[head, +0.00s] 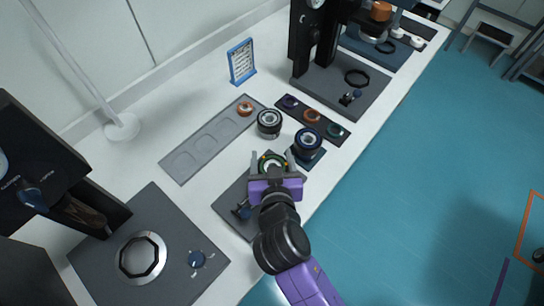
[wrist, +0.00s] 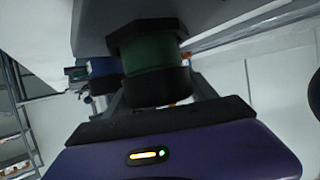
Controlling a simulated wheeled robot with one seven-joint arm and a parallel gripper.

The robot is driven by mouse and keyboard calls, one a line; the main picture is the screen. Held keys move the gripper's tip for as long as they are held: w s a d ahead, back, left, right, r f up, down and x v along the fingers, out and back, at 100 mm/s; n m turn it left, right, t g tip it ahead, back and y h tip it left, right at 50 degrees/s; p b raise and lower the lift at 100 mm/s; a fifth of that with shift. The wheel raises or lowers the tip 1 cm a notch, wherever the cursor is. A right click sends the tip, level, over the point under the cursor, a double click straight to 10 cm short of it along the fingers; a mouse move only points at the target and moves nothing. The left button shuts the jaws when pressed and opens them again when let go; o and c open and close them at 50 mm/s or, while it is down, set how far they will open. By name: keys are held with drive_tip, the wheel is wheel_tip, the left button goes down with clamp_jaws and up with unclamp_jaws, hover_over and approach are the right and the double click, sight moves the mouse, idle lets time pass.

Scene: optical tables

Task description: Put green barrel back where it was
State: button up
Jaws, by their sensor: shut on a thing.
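I cannot tell whether the collar belongs to the barrel or the plate. The dark strip (head: 289,114) behind has purple, orange and green rings, the green ring (head: 335,130) at its right end.
A blue-ringed barrel (head: 308,138) stands on a blue pad close right of my gripper. A black-and-white barrel (head: 269,122) stands just behind. A grey recessed tray (head: 185,164) holds an orange-ringed piece (head: 245,108). A sign (head: 241,62) stands at the back.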

drive_tip(key=o, duration=1.7)
drive_tip(key=shift+f, duration=0.1)
drive_tip(key=shift+r, duration=0.2)
drive_tip(key=shift+s, duration=0.35)
drive_tip(key=b+v, duration=0.1)
drive_tip(key=v, duration=1)
drive_tip(key=shift+s+d+r+b, duration=0.1)
drive_tip(key=shift+r+b, duration=0.05)
drive_tip(key=shift+b, duration=0.2)
